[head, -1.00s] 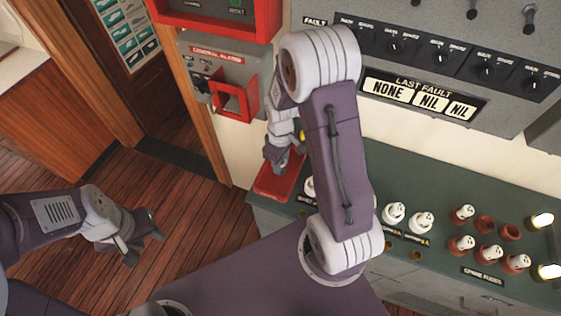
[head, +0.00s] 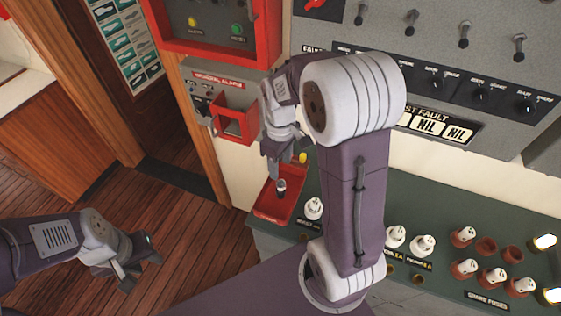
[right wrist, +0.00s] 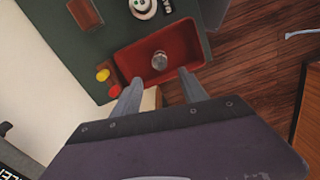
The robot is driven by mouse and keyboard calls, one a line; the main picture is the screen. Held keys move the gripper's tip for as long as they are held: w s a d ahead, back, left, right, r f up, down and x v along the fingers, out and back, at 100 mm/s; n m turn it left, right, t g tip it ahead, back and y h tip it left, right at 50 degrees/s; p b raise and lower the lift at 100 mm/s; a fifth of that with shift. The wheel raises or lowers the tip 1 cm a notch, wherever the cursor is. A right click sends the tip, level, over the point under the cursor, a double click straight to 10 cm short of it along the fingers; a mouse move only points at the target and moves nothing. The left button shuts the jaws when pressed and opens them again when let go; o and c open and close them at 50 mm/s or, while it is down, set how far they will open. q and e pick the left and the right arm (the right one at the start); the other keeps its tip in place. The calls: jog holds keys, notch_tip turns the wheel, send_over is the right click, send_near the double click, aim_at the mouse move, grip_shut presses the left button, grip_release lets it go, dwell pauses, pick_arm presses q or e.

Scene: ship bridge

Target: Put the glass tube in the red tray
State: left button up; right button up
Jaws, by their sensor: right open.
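The glass tube (head: 281,188) is in the red tray (head: 266,213), seemingly upright. From above it shows as a small round glassy end in the right wrist view (right wrist: 159,61), inside the tray (right wrist: 185,42). My right gripper (head: 286,156) is above the tray, apart from the tube. Its two fingers (right wrist: 160,77) are spread with nothing between them. My left gripper (head: 140,264) hangs over the wooden floor at the left, its fingers apart and empty.
The tray sits at the left end of a green console top (head: 405,215). White-capped fuses (head: 314,208) stand along it to the right. A red-framed general alarm box (head: 236,120) is on the wall behind. Yellow (right wrist: 103,75) and red buttons are beside the tray.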

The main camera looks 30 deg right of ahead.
jog(key=shift+r, duration=0.35)
jog(key=s+a+f+m+t, duration=0.1)
jog(key=s+a+f+m, duration=0.3)
jog(key=s+m, duration=0.2)
jog(key=s, duration=0.2)
jog(key=shift+s+a+f, duration=0.2)
jog(key=shift+s+a, duration=0.1)
jog(key=shift+a, duration=0.1)
